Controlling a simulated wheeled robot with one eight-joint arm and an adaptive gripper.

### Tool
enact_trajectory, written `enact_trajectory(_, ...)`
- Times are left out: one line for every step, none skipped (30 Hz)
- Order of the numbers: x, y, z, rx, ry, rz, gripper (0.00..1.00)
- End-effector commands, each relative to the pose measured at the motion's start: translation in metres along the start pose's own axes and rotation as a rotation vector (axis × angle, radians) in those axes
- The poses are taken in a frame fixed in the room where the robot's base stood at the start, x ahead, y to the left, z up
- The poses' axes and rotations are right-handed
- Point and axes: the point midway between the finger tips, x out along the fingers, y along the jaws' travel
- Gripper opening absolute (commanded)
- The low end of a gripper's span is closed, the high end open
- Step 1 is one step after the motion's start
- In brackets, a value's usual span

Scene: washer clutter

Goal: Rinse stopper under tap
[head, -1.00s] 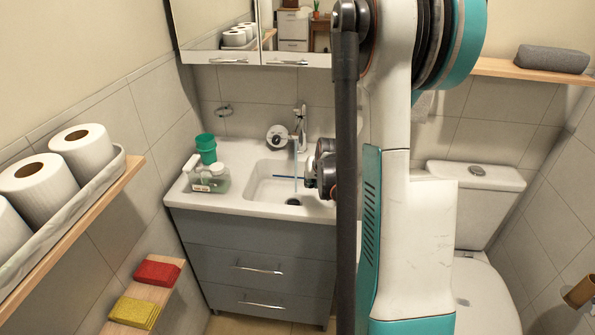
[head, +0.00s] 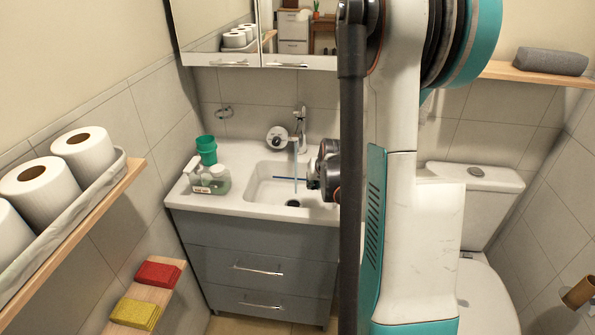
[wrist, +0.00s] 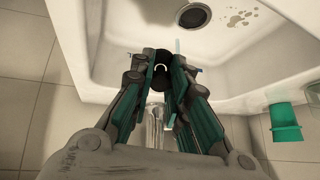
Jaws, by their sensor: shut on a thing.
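The dark stopper (wrist: 161,66), with a pale ring mark on it, sits between the fingertips of my gripper (wrist: 161,75) in the wrist view. My gripper is shut on it over the sink basin. In the head view my gripper (head: 313,180) is just right of the thin stream of water (head: 295,178), partly hidden by my arm; the stopper cannot be made out there. The tap (head: 301,122) stands at the back of the sink (head: 238,205) and is running. In the wrist view the stream (wrist: 178,46) falls close by the stopper, apart from it in the picture.
The drain (head: 293,203) is open below. A white round object (head: 277,137) is beside the tap. The toilet (head: 475,195) is at right. Brown spots (wrist: 240,18) mark the basin.

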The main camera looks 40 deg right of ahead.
Motion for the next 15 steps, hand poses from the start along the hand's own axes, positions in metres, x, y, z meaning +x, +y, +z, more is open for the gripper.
enact_trajectory(-0.006, 0.001, 0.000, 0.000, 0.000, 0.000, 0.00)
enact_trajectory(-0.009, 0.001, 0.001, 0.000, 0.000, 0.000, 0.00)
enact_trajectory(-0.012, 0.002, 0.002, 0.000, 0.000, 0.000, 0.00)
enact_trajectory(-0.015, 0.003, 0.002, 0.000, 0.000, 0.000, 0.00)
enact_trajectory(-0.017, 0.003, 0.003, 0.000, 0.000, 0.000, 0.00)
enact_trajectory(-0.021, 0.004, 0.004, 0.001, 0.000, 0.000, 0.00)
enact_trajectory(-0.024, 0.005, 0.004, 0.001, 0.000, 0.000, 0.00)
enact_trajectory(-0.026, 0.005, 0.005, 0.001, 0.000, 0.001, 0.00)
enact_trajectory(-0.029, 0.006, 0.005, 0.001, 0.000, 0.001, 0.00)
enact_trajectory(-0.032, 0.007, 0.006, 0.001, 0.000, 0.001, 0.00)
enact_trajectory(-0.034, 0.007, 0.006, 0.001, 0.000, 0.001, 0.00)
enact_trajectory(-0.037, 0.008, 0.007, 0.001, 0.000, 0.001, 0.00)
enact_trajectory(-0.039, 0.008, 0.007, 0.000, 0.000, 0.001, 0.00)
enact_trajectory(-0.040, 0.009, 0.008, 0.000, 0.000, 0.001, 0.00)
enact_trajectory(-0.041, 0.009, 0.008, 0.000, 0.000, 0.001, 0.00)
